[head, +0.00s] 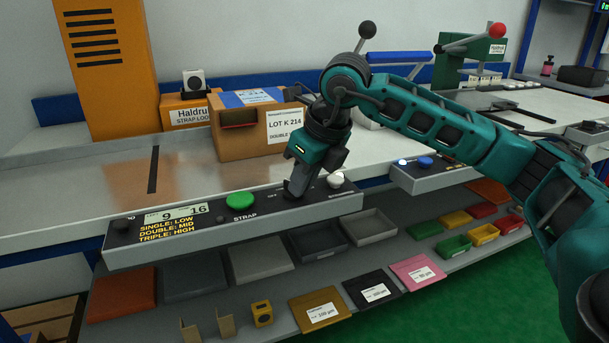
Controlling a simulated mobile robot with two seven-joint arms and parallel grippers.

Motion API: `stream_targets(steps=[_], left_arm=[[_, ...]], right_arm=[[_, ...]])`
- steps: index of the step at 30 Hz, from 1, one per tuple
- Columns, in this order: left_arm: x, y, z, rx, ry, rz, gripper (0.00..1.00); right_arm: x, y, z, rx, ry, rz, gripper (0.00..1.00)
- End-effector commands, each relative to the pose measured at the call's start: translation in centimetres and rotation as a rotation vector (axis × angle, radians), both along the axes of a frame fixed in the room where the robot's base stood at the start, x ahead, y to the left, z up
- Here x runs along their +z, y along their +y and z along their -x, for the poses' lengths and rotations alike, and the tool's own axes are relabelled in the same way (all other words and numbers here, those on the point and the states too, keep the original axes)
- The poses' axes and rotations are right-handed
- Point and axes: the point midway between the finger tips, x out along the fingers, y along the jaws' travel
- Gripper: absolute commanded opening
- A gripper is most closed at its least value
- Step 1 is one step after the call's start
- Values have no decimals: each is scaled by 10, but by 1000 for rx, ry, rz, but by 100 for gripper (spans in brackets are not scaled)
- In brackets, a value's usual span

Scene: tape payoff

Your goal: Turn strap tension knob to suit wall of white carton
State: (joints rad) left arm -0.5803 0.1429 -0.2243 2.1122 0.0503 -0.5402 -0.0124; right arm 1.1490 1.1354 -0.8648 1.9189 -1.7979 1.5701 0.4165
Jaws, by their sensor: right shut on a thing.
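The control panel (190,238) runs along the bench front, with a green button (240,200) marked STRAP and a yellow legend (163,226) reading single low, double mid, triple high. My right gripper (294,191) points down at the panel, right of the green button, shut on a dark knob that its fingers mostly hide. The knob's setting cannot be read. A brown carton (235,140) carries a label (284,125) reading LOT K 214 and DOUBLE. My left gripper is out of view.
A white round knob (336,180) sits on the panel just right of my right gripper. A black knob (122,225) is at its left end. A lower shelf holds trays and sample cards (320,309). The bench left of the brown carton is mostly clear.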

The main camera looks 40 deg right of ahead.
Motion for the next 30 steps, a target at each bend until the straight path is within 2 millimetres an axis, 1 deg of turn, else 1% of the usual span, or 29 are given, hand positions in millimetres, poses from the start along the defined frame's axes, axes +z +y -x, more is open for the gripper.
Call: stream_targets(steps=[9,23,24,30], left_arm=[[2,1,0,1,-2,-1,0],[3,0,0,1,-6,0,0],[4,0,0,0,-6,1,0],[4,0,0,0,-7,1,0]], right_arm=[[1,2,1,-96,-1,0,0],[1,2,0,-108,0,0,0],[1,2,0,-108,0,0,15],[0,2,0,-108,0,0,35]])
